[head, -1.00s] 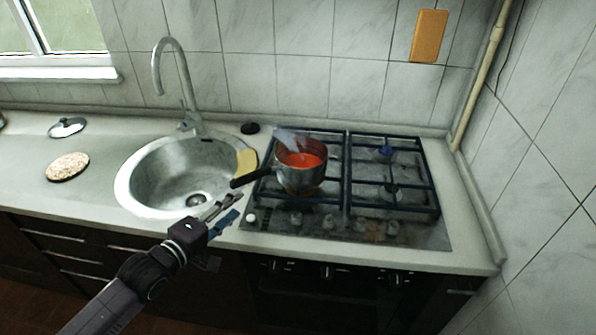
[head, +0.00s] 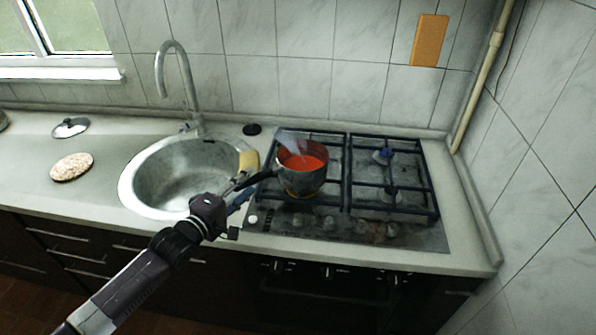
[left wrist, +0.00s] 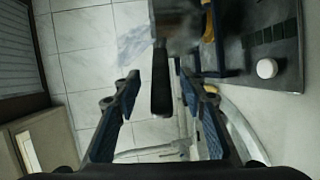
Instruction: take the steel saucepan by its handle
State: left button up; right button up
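The steel saucepan (head: 303,184) stands on the left part of the hob with red content inside. Its dark handle (head: 262,177) points left toward the sink. My left gripper (head: 243,190) is at the handle's free end. In the left wrist view the black handle (left wrist: 160,85) lies between the two spread fingers of my left gripper (left wrist: 158,95), with a gap on both sides. The gripper is open and holds nothing. The pan's body is only partly visible at the top of the wrist view. My right gripper is not in view.
The gas hob (head: 395,235) has dark grates (head: 350,175) around the pan. The sink (head: 130,190) with its tall tap (head: 160,70) is just left. A yellow cloth (head: 249,160) lies on the sink rim near the handle. The right grate is empty.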

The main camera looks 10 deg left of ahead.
pick_arm(q)
jog(key=shift+w+d+f, duration=0.2)
jog(key=shift+w, duration=0.45)
jog(key=shift+s, duration=0.1)
jog(key=shift+c, duration=0.4)
grip_shut()
jog(key=shift+r, duration=0.35)
